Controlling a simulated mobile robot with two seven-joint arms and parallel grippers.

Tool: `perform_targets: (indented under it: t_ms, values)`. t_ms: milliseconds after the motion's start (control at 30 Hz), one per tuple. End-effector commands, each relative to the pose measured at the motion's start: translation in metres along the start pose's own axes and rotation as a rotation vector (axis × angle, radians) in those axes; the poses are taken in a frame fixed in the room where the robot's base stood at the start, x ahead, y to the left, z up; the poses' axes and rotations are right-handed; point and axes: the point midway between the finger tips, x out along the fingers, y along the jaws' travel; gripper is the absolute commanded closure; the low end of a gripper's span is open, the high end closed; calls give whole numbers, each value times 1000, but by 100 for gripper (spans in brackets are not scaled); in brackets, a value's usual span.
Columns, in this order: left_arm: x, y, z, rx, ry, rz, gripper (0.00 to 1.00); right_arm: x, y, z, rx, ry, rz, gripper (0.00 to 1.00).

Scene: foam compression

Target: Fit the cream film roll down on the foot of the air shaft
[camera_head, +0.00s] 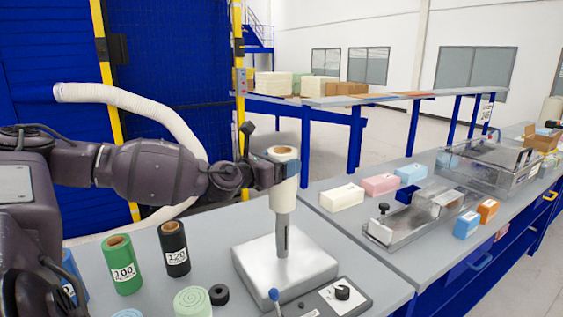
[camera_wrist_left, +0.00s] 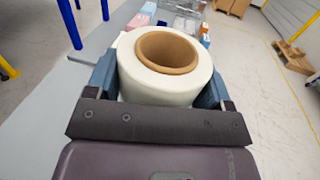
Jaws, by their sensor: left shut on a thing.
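The cream film roll (camera_head: 284,195), with a brown cardboard core, is upright in my left gripper (camera_head: 284,168). The gripper is shut on its sides near the top. In the left wrist view the roll (camera_wrist_left: 160,86) sits between the fingers (camera_wrist_left: 158,80), and no shaft tip shows in its core. The grey slotted air shaft (camera_head: 283,242) stands on a square metal base (camera_head: 252,258), its lower part visible directly below the roll. The roll is well above the base. Whether the shaft's top is inside the core is hidden. My right gripper is not in view.
A green roll (camera_head: 122,264) and black roll (camera_head: 174,248) stand left of the base. A light green foam coil (camera_head: 191,302) and black ring (camera_head: 219,294) lie in front. A control box (camera_head: 333,298) with knob is at front right. Foam blocks (camera_head: 342,197) lie farther right.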

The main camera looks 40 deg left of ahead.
Motion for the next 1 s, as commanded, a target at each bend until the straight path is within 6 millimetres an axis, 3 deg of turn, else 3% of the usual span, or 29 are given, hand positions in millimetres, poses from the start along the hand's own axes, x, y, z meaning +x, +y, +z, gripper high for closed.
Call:
perform_targets:
  t_ms: [1000]
  values:
    - [0,0,-24,0,-2,0,61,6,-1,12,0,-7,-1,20]
